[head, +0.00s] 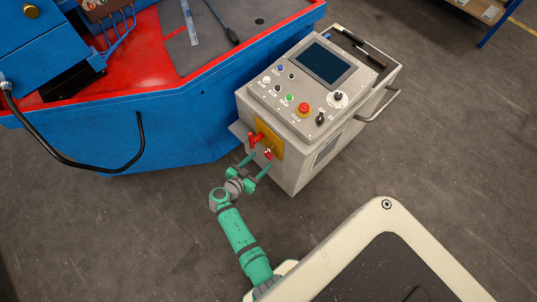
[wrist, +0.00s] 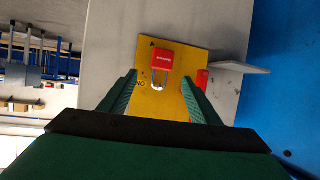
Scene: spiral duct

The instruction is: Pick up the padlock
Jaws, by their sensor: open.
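The padlock (wrist: 162,60) has a red body with a pale label and a silver shackle. In the wrist view it is at the yellow plate, ahead of my gripper (wrist: 159,83) and roughly centred between the two green fingertips. In the head view the padlock (head: 268,155) is a small red shape at the yellow plate (head: 273,144) on the console's front. My gripper (head: 260,163) is open, its fingers pointing toward the plate, with nothing held. I cannot tell the exact distance from the fingertips to the padlock.
A red handle (head: 254,138) stands out from the plate beside the padlock; it also shows in the wrist view (wrist: 202,80). The grey console (head: 310,170) adjoins a blue machine (head: 190,115). A grey ledge (wrist: 241,67) juts out nearby. Floor (head: 130,230) is clear at lower left.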

